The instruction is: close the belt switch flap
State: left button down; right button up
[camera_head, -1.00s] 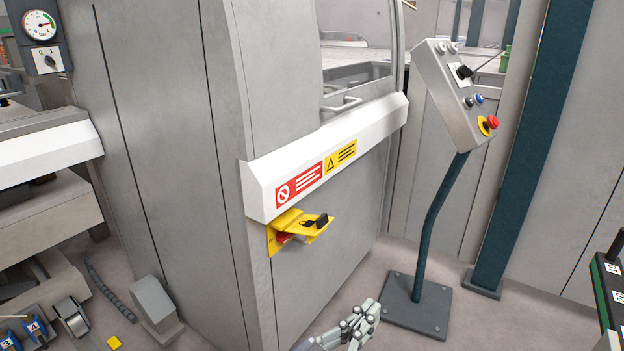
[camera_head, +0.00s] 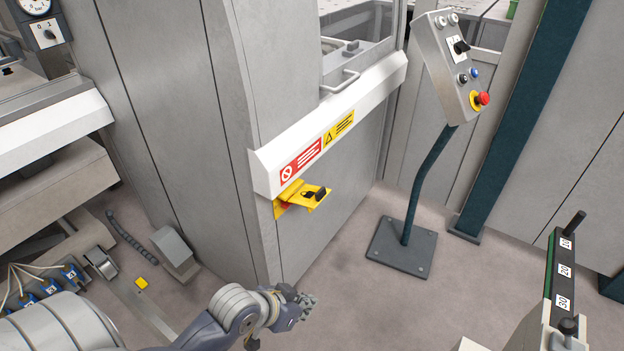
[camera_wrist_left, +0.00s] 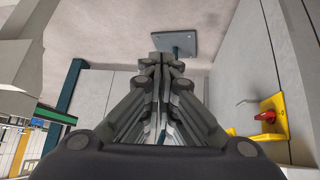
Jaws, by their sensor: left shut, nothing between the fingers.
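The belt switch flap (camera_head: 312,196) is a yellow plate with a black catch. It sticks out from its yellow housing on the grey machine panel, below the white ledge, so it stands open. Some red shows under it. In the left wrist view the yellow housing (camera_wrist_left: 283,125) and a red switch (camera_wrist_left: 266,116) show at the right. My left gripper (camera_head: 305,303) is shut and empty, low in front of the machine, below the flap and apart from it. It also shows in the left wrist view (camera_wrist_left: 163,62), with its fingers together. My right gripper is not in view.
A control pedestal (camera_head: 428,180) with a red stop button stands to the right on a dark base plate (camera_head: 400,248). A black scale post (camera_head: 562,270) stands at the right front. The white ledge (camera_head: 330,140) overhangs the flap. The floor between them is clear.

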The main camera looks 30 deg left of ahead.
pick_arm(q)
jog(key=w+a+r+n+t, duration=0.1)
jog(key=w+a+r+t, duration=0.3)
jog(key=w, duration=0.5)
notch_tip(320, 180, up, 5)
jog(key=n+t, duration=0.3)
jog(key=t, duration=0.1)
send_over(313, 202)
jog(key=shift+w+a+r, duration=0.1)
jog(key=shift+a+r, duration=0.05)
jog(key=shift+a, duration=0.05)
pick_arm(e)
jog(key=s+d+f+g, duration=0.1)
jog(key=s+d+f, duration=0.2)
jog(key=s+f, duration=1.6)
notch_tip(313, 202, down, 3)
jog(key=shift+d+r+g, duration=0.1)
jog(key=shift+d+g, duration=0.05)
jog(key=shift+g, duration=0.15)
pick_arm(q)
jog(key=shift+d, duration=0.1)
jog(key=shift+d+f+m+y, duration=0.2)
jog(key=shift+m+y, duration=0.1)
jog(key=shift+m, duration=0.1)
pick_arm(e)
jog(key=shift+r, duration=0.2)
